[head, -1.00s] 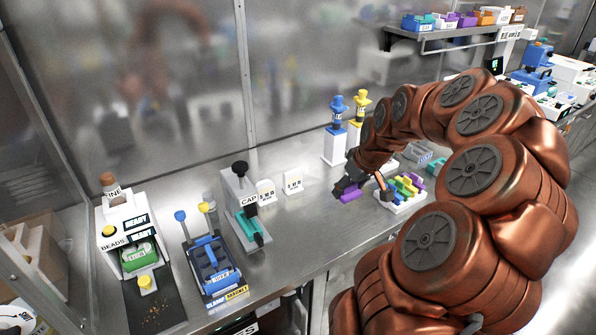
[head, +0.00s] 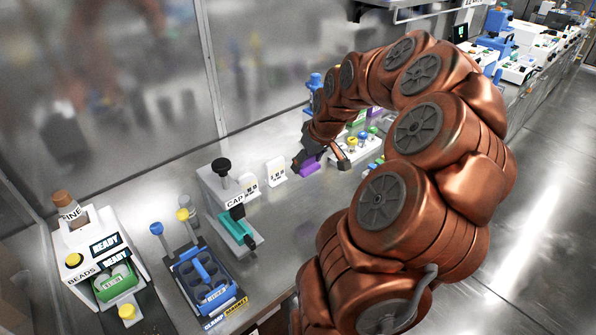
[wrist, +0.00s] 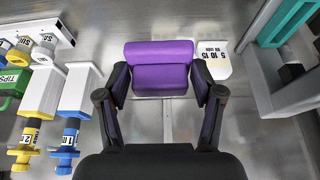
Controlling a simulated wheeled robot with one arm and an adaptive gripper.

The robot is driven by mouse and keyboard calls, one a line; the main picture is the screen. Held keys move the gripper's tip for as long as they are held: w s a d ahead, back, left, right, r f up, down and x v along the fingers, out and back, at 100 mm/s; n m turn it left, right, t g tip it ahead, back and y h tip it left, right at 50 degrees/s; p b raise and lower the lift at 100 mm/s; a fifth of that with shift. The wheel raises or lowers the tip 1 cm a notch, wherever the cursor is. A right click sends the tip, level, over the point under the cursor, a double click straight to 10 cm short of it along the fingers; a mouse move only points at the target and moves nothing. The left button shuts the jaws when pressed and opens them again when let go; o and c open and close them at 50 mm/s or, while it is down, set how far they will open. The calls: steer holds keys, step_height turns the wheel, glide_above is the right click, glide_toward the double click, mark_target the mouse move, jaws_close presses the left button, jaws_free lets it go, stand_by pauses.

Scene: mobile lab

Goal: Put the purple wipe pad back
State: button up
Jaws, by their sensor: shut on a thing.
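The purple wipe pad (head: 310,166) is a small purple block held at the end of my arm, above the steel counter. In the wrist view the pad (wrist: 158,66) lies across the front, between the two fingers. My arm hides part of the counter behind and right of the gripper. I cannot tell which spot belongs to the pad.
A capper (head: 225,205) with a black knob stands left of the cards. Further left are a blue rack (head: 203,284) and a beads dispenser (head: 97,255).

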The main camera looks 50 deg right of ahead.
step_height(320, 180, down, 8)
steer(key=b, duration=0.7)
steer(key=shift+r, duration=0.1)
steer(key=w+d+p, duration=0.1)
steer(key=w+d, duration=0.2)
steer(key=w, duration=0.1)
steer(key=w+d+f+p, duration=0.1)
steer(key=w+d, duration=0.3)
steer(key=w+d+p, duration=0.1)
steer(key=w+d, duration=0.2)
steer(key=w, duration=0.1)
steer(key=shift+w+d+f, duration=0.1)
steer(key=shift+d+f, duration=0.05)
steer(key=shift+f, duration=0.05)
steer(key=shift+f+p, duration=0.65)
steer(key=shift+f, duration=1.15)
steer(key=o, duration=1.1)
steer(key=shift+r, duration=0.1)
steer(key=b+v, duration=0.2)
steer(key=v, duration=1)
